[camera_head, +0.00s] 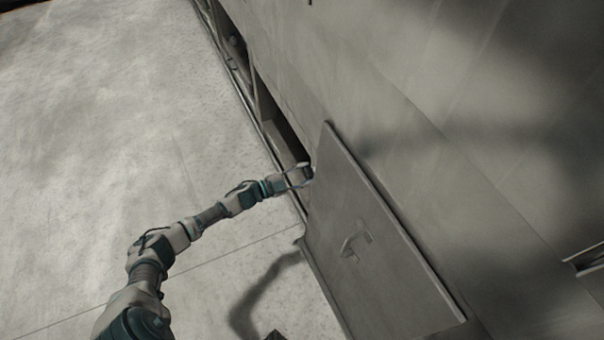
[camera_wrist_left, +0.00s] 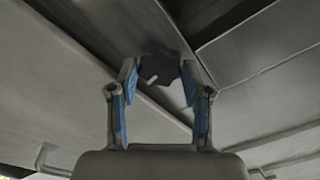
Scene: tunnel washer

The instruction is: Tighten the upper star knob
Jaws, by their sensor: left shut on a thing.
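A dark star knob (camera_wrist_left: 160,68) shows in the left wrist view, on the grey metal surface between my fingertips. Its lobed outline is partly covered by the fingers. My left gripper (camera_wrist_left: 160,82) has its blue-padded fingers on either side of the knob and is shut on it. In the head view my left gripper (camera_head: 302,176) reaches the left edge of a grey panel (camera_head: 370,250), and the knob is hidden there. My right gripper is not in view.
The panel carries a small handle (camera_head: 355,241) and stands against a large grey machine wall (camera_head: 450,120). An open recess (camera_head: 270,115) runs along the machine's lower side. The concrete floor (camera_head: 100,120) at left is clear.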

